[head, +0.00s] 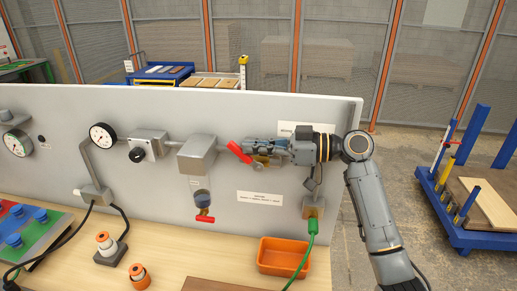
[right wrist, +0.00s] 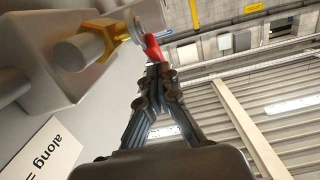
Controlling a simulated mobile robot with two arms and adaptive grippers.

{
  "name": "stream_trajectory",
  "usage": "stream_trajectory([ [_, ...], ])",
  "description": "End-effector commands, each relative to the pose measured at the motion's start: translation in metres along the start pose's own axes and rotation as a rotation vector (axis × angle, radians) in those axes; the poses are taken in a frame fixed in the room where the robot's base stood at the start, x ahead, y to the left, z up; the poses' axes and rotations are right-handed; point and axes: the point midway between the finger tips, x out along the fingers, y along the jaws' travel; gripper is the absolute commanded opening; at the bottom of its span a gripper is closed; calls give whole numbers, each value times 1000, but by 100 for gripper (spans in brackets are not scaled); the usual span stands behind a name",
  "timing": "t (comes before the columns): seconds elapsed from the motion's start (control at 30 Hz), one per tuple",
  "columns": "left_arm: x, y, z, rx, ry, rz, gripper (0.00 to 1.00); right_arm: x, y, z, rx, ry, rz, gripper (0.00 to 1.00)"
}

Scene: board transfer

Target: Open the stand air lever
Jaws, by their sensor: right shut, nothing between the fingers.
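The red air lever (head: 238,152) sits on the pipe of the upright grey panel, right of a grey box-shaped unit. It slants down to the right across the pipe line. The right wrist view shows the red lever (right wrist: 152,46) beside a brass fitting (right wrist: 108,32). My right gripper (head: 249,146) reaches in from the right along the panel. Its fingers are shut and empty, with the tips (right wrist: 160,70) close to the lever; I cannot tell whether they touch it. The gripper hides part of the valve. My left gripper is not in view.
Gauges (head: 102,136) and a regulator (head: 148,146) are at the left. An orange bin (head: 283,256) and a green hose (head: 311,236) are below my right arm. A blue cart (head: 470,195) stands at the right.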

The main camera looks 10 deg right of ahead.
Motion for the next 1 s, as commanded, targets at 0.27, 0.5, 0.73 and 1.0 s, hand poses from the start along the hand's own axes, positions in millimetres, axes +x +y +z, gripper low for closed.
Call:
stream_trajectory([
  [0.27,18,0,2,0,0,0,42,16,0,6,0,-124,-1,0],
  [0.5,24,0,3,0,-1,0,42,26,1,6,-7,-220,1,0],
  [0.73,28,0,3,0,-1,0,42,34,0,14,0,-245,-1,0],
  [1.0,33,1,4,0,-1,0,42,38,0,17,0,-244,-1,0],
])
